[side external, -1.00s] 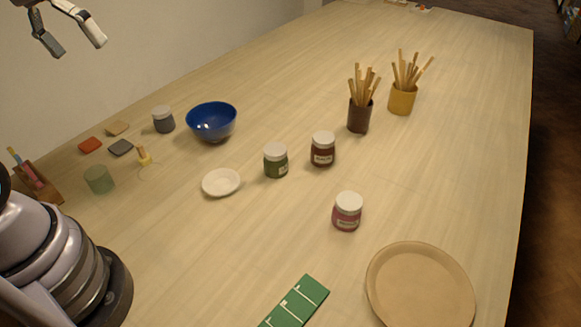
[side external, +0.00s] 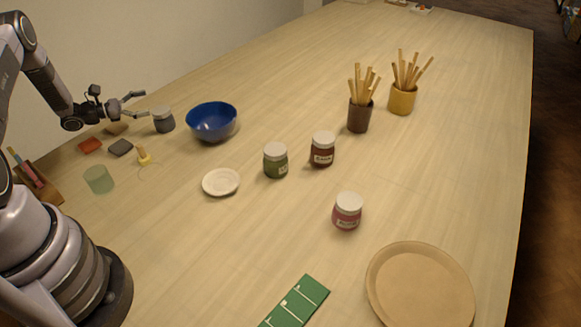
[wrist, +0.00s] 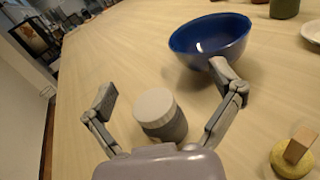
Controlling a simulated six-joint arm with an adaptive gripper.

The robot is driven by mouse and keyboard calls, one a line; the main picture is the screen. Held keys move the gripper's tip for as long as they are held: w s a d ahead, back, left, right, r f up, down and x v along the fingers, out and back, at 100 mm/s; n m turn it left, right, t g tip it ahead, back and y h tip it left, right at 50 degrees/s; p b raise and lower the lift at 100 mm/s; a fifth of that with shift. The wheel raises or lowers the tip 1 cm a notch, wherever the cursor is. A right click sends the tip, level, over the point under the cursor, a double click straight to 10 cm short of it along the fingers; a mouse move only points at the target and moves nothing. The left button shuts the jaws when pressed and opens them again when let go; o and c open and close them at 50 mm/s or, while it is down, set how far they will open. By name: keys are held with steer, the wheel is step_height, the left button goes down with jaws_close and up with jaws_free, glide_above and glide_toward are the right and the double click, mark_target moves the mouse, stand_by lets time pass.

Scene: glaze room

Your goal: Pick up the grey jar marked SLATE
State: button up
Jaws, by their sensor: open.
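The grey jar (side external: 164,124) with a pale lid stands upright at the far left of the table, left of the blue bowl. No label on it can be read from here. In the wrist view the grey jar (wrist: 160,115) sits between my two fingers, nearer the palm than the fingertips. My gripper (side external: 140,101) is low beside the jar in the side view, with its fingers apart. In the wrist view my gripper (wrist: 165,80) is open, with a visible gap between each finger and the jar.
The blue bowl (side external: 212,122) stands close right of the jar; in the wrist view the bowl (wrist: 210,40) is just beyond my right finger. Green, brown and pink jars stand farther right.

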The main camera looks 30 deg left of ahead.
mark_target(160, 110)
steer(key=a+f+n+y, duration=0.1)
steer(key=f, duration=0.1)
steer(key=s+a+f+n+t, duration=0.1)
steer(key=f, duration=0.1)
steer(key=s+a+f+n+t+y, duration=0.1)
steer(key=shift+s+a+f+y, duration=0.2)
steer(key=shift+f+y, duration=0.1)
steer(key=shift+f, duration=0.1)
steer(key=shift+n, duration=0.3)
steer(key=x, duration=0.7)
steer(key=shift+w, duration=0.15)
steer(key=c, duration=1.4)
steer(key=shift+o, duration=0.2)
steer(key=shift+r, duration=0.1)
